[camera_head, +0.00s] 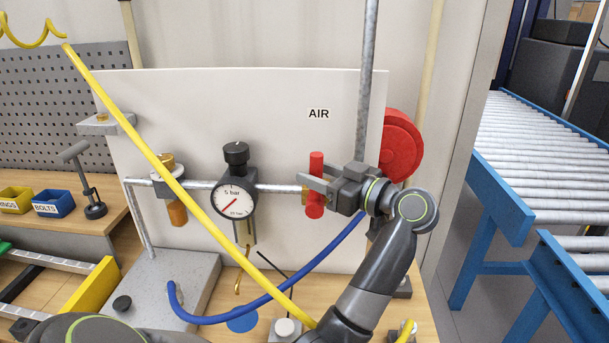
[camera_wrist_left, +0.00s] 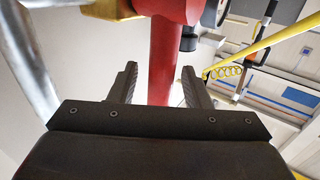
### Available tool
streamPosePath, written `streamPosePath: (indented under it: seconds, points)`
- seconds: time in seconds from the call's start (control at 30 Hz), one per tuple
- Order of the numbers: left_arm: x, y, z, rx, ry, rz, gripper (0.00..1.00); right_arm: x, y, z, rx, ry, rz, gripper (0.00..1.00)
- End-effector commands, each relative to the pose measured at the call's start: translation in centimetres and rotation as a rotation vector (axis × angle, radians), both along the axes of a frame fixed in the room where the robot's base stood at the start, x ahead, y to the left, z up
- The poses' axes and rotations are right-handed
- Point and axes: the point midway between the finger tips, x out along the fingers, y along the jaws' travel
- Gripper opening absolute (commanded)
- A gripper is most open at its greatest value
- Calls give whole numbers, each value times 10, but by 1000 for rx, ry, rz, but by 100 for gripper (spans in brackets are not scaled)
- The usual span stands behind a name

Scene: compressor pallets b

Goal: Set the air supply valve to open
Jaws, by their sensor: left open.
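The air supply valve has a red handle (camera_head: 316,170) that stands upright, across the horizontal metal pipe (camera_head: 278,188), below the AIR label (camera_head: 319,113). My left gripper (camera_head: 311,188) reaches in from the right of the handle with its jaws open. Its fingers lie on both sides of the handle. In the left wrist view the red handle (camera_wrist_left: 165,65) runs between the two open fingers (camera_wrist_left: 160,80); whether either finger touches it I cannot tell. Part of the valve body is hidden behind my gripper. My right gripper is not in view.
A pressure gauge (camera_head: 235,201) sits on the pipe left of the valve. A red hose reel (camera_head: 401,145) is behind my wrist. A yellow hose (camera_head: 150,148) crosses in front of the panel, and a blue hose (camera_head: 270,297) curves below. A roller conveyor (camera_head: 540,150) stands at right.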

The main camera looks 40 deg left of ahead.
Motion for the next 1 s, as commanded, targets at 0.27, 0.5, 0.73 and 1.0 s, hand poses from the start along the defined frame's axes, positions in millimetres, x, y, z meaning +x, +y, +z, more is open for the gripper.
streamPosePath:
  seconds: [0.27, 0.5, 0.73, 1.0]
  points:
    - [-2, 4, 0, 0, -1, -1, 44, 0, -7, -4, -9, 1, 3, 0]
    - [-2, 4, 1, 0, -1, -1, 33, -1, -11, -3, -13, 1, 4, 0]
    - [-2, 4, 0, 0, 0, -1, 3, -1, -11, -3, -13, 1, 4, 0]
    - [-1, 4, 0, 2, 2, -1, 0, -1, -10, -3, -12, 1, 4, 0]
